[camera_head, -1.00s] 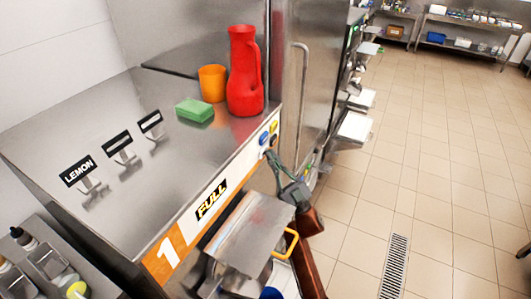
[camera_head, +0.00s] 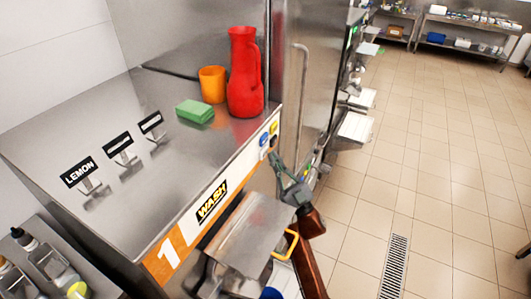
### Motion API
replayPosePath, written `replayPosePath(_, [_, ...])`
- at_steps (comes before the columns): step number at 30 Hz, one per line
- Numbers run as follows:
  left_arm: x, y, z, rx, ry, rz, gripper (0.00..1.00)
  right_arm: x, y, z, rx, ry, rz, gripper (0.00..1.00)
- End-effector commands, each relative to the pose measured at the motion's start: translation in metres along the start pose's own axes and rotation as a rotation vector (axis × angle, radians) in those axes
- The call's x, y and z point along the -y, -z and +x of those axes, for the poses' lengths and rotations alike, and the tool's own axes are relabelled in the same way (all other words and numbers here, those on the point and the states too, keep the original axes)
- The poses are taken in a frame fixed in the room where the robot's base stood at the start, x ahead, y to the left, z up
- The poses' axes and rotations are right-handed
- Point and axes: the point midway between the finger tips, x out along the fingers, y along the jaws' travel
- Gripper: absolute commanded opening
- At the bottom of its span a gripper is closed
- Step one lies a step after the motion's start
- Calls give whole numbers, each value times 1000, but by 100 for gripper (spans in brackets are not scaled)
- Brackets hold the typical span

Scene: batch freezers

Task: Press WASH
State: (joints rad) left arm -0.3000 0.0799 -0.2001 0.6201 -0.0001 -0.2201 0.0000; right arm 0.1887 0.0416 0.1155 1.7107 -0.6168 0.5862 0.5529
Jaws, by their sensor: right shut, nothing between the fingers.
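The freezer marked 1 has a front panel with an orange and white strip (camera_head: 187,229). At the strip's right end are a blue button (camera_head: 264,139), a yellow button (camera_head: 274,127) and a dark button (camera_head: 273,141). Which button belongs to WASH I cannot tell. My right gripper (camera_head: 274,160) is shut and empty, its tips just below the buttons, close to the panel; whether they touch it is unclear. My left gripper is not in view.
On the steel top stand a red jug (camera_head: 244,75), an orange cup (camera_head: 212,84) and a green sponge (camera_head: 195,111). A steel chute with a yellow handle (camera_head: 287,245) juts out below the panel. Tiled floor to the right is clear.

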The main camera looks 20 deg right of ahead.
Motion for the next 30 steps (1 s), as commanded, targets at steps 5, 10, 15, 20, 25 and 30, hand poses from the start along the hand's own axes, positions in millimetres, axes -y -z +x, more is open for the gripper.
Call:
replayPosePath(5, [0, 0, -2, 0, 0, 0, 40, -3, 3, -4, 0, 0, -1, 0])
replayPosePath(10, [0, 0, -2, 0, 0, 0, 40, -3, 3, -5, 0, 0, -1, 0])
replayPosePath(15, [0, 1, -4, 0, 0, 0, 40, -6, 5, -7, 1, 0, -2, 0])
replayPosePath(20, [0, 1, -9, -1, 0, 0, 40, -13, 13, -17, 1, 1, -2, 0])
replayPosePath(25, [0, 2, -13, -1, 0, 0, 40, -21, 21, -29, 2, 1, -2, 0])
replayPosePath(30, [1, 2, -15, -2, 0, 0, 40, -27, 28, -37, 1, 0, -1, 0])
